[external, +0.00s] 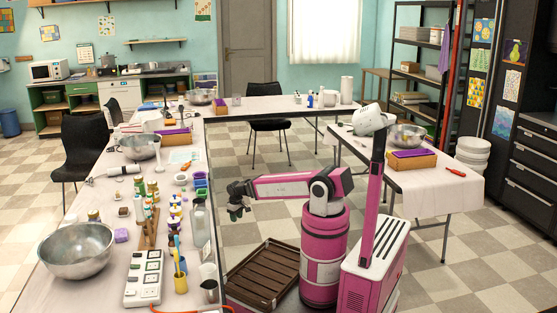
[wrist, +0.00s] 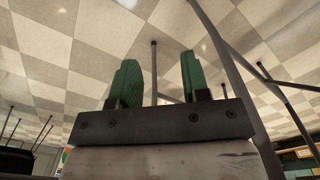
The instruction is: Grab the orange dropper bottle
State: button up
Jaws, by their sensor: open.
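Several small bottles (external: 175,212) stand in rows on the left table, some by a wooden rack (external: 149,228). They are too small in the external view for me to tell which one is the orange dropper bottle. My gripper (external: 236,212) hangs over the floor just off the right edge of that table, to the right of the bottles and apart from them. In the wrist view its two green fingers (wrist: 158,78) are apart with nothing between them.
A brown slatted crate (external: 264,274) is beside my base. Floor behind my arm is clear.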

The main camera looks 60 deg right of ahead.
jog(key=shift+o, duration=0.3)
jog(key=shift+o, duration=1.3)
jog(key=shift+w, duration=0.1)
